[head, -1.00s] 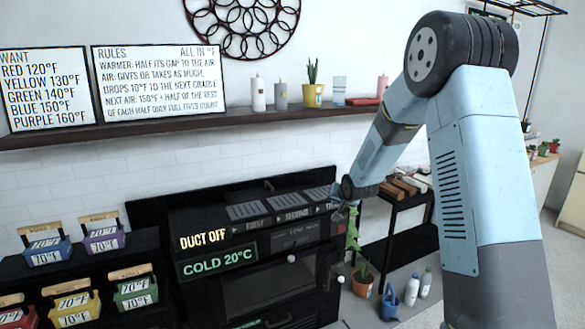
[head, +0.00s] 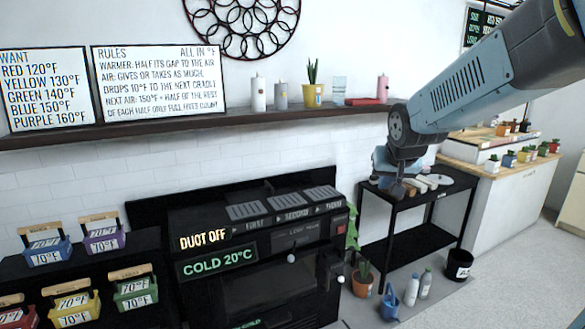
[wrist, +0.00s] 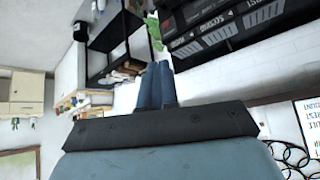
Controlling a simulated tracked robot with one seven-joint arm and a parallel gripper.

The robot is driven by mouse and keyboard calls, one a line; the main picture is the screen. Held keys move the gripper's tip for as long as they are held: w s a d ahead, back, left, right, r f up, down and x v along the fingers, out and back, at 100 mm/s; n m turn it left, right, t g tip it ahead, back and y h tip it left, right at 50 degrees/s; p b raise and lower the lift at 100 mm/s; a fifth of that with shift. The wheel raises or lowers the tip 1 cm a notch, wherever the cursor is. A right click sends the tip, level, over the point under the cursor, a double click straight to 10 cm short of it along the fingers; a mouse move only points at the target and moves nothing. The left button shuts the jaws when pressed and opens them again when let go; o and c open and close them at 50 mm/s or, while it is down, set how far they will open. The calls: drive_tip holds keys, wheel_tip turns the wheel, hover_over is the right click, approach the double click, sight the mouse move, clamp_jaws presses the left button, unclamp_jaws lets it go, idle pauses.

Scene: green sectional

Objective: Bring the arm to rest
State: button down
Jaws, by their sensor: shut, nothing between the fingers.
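My arm reaches in from the upper right of the head view and bends at a dark round joint beside the shelf's right end. My gripper (head: 394,188) hangs below that joint, in front of the black cart. In the wrist view, its two blue-grey fingers (wrist: 156,68) lie side by side, shut and empty. They touch nothing that I can see.
The black warmer (head: 270,255) with its "COLD 20°C" sign stands left of my gripper. The wall shelf (head: 160,128) holds candles and a plant. The black cart (head: 440,190) carries rolled items.

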drive_tip(key=s+d+r+n+g, duration=0.1)
drive_tip(key=s+g, duration=0.1)
drive_tip(key=s, duration=2)
drive_tip(key=shift+d+r, duration=0.15)
drive_tip(key=shift+r, duration=0.05)
